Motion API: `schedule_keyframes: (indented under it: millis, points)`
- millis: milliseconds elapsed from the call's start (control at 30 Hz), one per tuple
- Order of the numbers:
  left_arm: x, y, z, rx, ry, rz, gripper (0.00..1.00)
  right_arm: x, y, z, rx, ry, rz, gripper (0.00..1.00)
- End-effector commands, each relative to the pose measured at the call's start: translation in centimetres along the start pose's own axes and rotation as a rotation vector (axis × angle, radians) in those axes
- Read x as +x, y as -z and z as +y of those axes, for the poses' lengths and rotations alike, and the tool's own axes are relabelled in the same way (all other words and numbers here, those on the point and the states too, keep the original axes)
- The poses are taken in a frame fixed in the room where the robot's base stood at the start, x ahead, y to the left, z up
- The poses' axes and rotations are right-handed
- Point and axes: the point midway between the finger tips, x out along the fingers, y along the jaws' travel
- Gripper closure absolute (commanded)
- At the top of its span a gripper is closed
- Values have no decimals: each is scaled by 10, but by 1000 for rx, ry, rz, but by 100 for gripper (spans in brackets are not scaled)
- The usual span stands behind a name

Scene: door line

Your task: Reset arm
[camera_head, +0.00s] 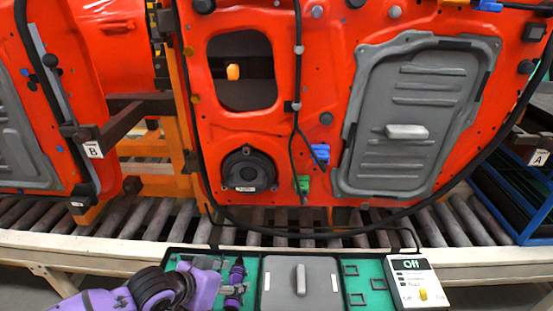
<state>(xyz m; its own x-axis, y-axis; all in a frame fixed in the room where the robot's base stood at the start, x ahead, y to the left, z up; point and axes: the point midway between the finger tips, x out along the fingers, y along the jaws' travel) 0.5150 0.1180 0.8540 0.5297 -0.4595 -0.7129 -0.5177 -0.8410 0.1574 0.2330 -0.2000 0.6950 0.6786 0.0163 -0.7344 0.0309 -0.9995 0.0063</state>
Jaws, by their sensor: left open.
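My left arm comes in from the bottom left, purple with a dark joint. My left gripper (236,284) is low in the view, over the left part of a green tray (357,269). It is open, and I see nothing held between its fingers. The gripper and wrist cover part of the tray's left side. My right gripper is not in view.
A red door panel (310,75) with a grey cover (415,115) and black speaker (248,170) stands behind the tray, by a roller conveyor (455,222). The tray holds a grey handled part (300,286). An "Off" box (413,281) sits right. A blue rack (510,212) stands far right.

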Motion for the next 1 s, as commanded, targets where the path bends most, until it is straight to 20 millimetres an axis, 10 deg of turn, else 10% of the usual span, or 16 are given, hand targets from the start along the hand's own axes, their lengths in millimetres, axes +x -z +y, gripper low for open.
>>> schedule_keyframes:
  millis: [267,700,1000]
  points:
    - [3,-50,18,69,124,224,45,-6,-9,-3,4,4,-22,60]
    - [-68,-275,40,-206,459,81,45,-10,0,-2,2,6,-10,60]
    - [-82,-316,58,-272,468,20,45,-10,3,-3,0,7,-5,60]
